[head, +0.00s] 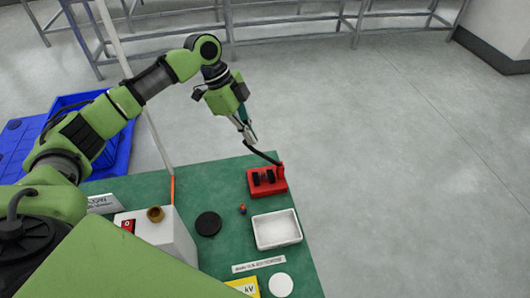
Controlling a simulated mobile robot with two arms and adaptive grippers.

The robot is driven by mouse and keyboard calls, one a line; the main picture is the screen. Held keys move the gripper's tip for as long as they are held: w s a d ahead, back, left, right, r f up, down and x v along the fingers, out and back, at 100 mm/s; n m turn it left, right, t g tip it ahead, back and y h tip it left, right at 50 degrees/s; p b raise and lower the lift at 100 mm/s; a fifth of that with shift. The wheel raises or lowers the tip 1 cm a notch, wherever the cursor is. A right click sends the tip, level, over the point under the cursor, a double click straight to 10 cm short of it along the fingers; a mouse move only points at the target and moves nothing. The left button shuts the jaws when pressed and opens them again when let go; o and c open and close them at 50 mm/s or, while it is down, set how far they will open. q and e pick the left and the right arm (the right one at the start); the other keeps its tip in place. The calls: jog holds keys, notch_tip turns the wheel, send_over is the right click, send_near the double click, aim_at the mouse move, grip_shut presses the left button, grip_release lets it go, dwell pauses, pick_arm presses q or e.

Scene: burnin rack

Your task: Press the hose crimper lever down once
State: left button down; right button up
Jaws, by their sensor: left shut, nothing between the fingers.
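The hose crimper (280,187) is a small red unit with dark parts on top, near the far right edge of the green table. Its black lever (265,156) slopes up and left from a red post on the crimper's right side. My left gripper (249,139) is shut, empty and pointing down at the raised free end of the lever. I cannot tell whether the fingertips touch the lever. My right gripper is not in view.
A white tray (257,239), a small red-and-dark item (242,209) and a black disc (208,224) lie nearer on the green table (222,182). A white box (165,236) with a red switch stands left. Blue bins (107,157) are at far left.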

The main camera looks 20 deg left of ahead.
pick_arm(q)
jog(key=shift+f, duration=0.15)
dwell(0.4)
jog(key=shift+f, duration=1.35)
jog(key=shift+s+a+f, duration=0.1)
jog(key=shift+f, duration=0.05)
jog(key=shift+s+a+f+b, duration=0.3)
jog(key=shift+s+a+f, duration=0.2)
jog(key=shift+a+f, duration=0.25)
jog(key=shift+f, duration=0.15)
